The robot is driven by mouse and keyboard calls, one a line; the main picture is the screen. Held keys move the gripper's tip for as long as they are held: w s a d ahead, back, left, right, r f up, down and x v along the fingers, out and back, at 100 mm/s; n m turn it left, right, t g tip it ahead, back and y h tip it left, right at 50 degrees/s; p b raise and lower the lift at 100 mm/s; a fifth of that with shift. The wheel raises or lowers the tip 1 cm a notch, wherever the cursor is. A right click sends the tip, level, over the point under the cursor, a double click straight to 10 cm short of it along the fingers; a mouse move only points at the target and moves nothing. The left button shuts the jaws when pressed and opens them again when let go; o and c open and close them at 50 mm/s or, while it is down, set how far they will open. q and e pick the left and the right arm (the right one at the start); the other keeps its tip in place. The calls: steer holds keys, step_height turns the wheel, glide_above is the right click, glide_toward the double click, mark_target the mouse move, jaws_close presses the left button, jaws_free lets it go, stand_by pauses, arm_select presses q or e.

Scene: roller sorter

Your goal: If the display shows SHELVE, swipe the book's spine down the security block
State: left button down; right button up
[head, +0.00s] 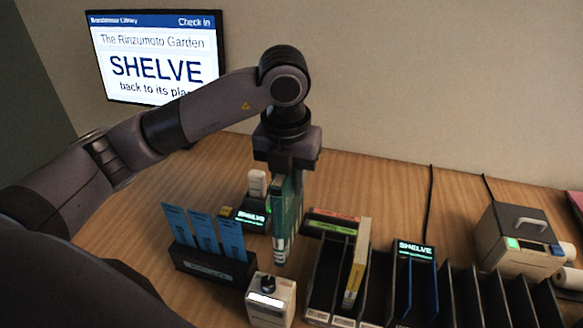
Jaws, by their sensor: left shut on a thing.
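The display (155,60) on the wall reads "The Rinzumoto Garden", "SHELVE" and "back to its place", the end partly hidden by my left arm. My left gripper (286,168) points down and is shut on the top of a teal book (287,220). The book hangs upright over the table, with pale label marks low on its narrow edge. I cannot tell for sure which device is the security block. A small pale box (270,300) with a black knob stands in front of the book. My right gripper is out of view.
A dark holder with blue cards (204,234) stands left of the book. A small device (250,217) lit "SHELVE" is close behind it. Dark slotted racks (375,290) with a yellowish book (357,265) fill the right front. A grey handled machine (515,243) stands farther right.

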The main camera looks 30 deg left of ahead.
arm_select(q)
steer(key=shift+s+d+f+b, duration=0.1)
steer(key=shift+s+f+b, duration=0.3)
steer(key=shift+f, duration=0.3)
steer(key=shift+s+d+f+b, duration=0.1)
steer(key=shift+s+f+b, duration=0.25)
steer(key=shift+f, duration=0.35)
steer(key=shift+f+b, duration=1.35)
steer(key=shift+f, duration=0.7)
steer(key=shift+w+f+b, duration=0.1)
steer(key=shift+f+b, duration=1.3)
